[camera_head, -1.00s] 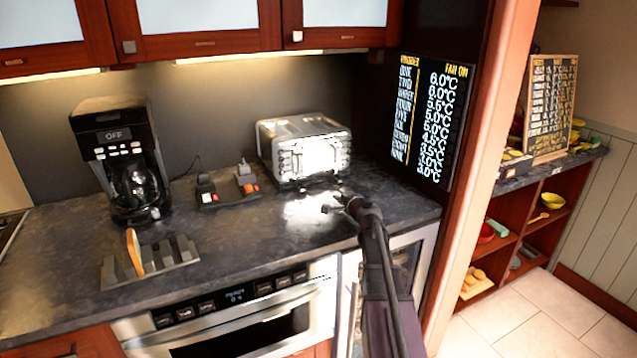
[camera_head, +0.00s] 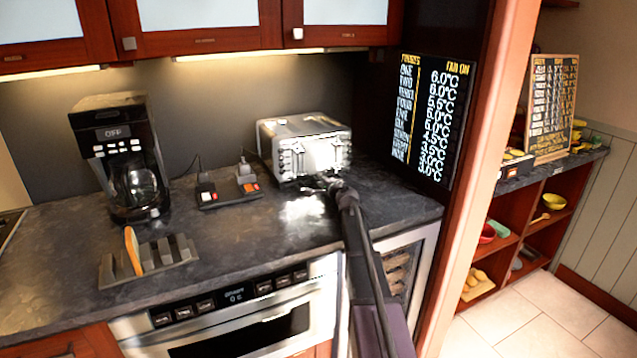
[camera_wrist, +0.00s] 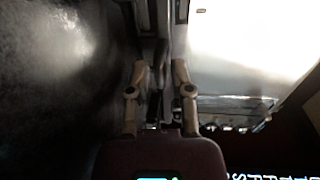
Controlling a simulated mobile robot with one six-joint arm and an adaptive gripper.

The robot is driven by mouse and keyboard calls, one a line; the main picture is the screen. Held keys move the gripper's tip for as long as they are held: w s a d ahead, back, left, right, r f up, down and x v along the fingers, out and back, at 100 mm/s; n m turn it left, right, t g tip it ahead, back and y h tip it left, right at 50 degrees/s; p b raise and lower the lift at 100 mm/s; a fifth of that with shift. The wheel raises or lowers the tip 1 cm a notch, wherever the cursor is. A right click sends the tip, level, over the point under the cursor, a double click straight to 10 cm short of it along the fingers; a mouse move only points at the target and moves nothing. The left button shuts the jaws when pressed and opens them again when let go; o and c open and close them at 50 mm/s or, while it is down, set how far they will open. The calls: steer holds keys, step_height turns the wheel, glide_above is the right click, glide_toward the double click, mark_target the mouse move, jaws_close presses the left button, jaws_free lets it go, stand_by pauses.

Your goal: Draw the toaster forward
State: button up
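The silver toaster (camera_head: 303,148) stands on the dark counter near the back wall, with levers and knobs on its front. Its bright metal face fills the right of the wrist view (camera_wrist: 240,45). My gripper (camera_head: 318,182) is at the lower front of the toaster, low over the counter. In the wrist view my gripper (camera_wrist: 160,68) has its two fingers apart, with a dark upright part (camera_wrist: 156,85) showing between them. I cannot tell whether the fingers touch that part. The toaster's back is hidden.
A coffee maker (camera_head: 122,160) stands at the left. A toast rack (camera_head: 150,262) is at the front left. The counter in front of the toaster (camera_head: 290,230) is clear.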

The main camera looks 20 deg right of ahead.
steer(key=shift+w, duration=0.35)
